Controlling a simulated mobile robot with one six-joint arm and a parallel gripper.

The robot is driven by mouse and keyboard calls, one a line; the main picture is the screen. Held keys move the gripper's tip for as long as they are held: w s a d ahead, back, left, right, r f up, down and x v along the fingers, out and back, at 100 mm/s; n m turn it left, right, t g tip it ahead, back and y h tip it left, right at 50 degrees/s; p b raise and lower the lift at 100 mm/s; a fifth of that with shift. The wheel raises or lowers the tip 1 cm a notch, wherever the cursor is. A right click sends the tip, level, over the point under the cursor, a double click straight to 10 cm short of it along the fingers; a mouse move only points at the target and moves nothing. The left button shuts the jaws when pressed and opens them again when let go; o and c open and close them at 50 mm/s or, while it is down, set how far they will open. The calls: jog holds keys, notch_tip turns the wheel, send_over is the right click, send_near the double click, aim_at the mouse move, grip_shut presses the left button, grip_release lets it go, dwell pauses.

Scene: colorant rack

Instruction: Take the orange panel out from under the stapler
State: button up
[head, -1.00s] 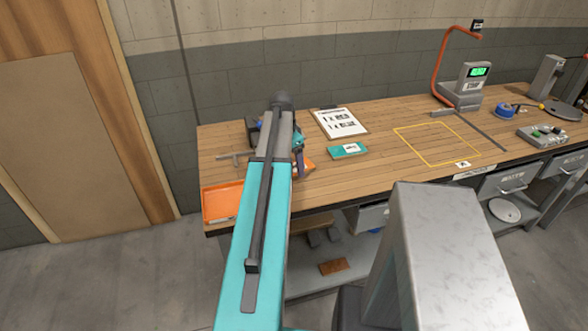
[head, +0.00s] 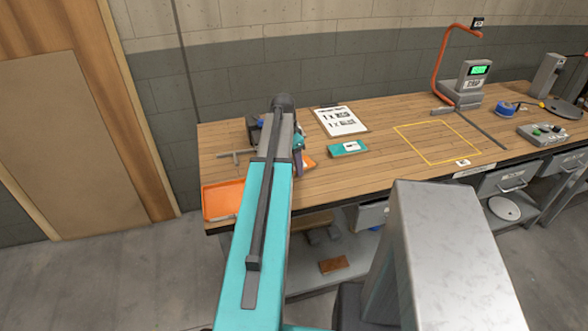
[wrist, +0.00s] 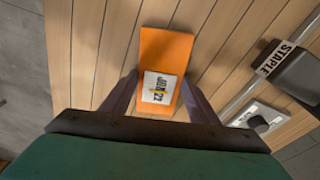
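The orange panel (wrist: 167,46), with a white label reading "JOB 22", is between the two fingers of my gripper (wrist: 162,76) in the wrist view. The fingertips appear to meet its two long edges, so my gripper looks shut on it. The dark stapler (wrist: 290,68), with a "STAPLE" label, is at the right of the wrist view. A clear gap of wood lies between it and the panel.
An orange tray (head: 222,199) sits at the bench's left front corner. A metal T-shaped tool (head: 236,157) lies behind it. A teal box (head: 348,148) and a clipboard (head: 341,121) are right of my arm. The yellow-outlined area (head: 437,144) is empty.

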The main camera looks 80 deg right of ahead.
jog(key=c, duration=0.3)
jog(key=shift+r+b, duration=0.7)
jog(key=shift+r, duration=0.85)
jog(key=shift+a+r, duration=0.2)
jog(key=shift+a, duration=0.05)
jog(key=s+a+b, duration=0.1)
jog(key=a, duration=0.4)
jog(key=s+a+r+b, duration=0.1)
jog(key=a, duration=0.4)
jog(key=a+b, duration=0.1)
jog(key=a, duration=0.4)
jog(key=shift+s+a+r, duration=0.15)
jog(key=shift+s+r, duration=0.1)
jog(key=shift+s, duration=0.15)
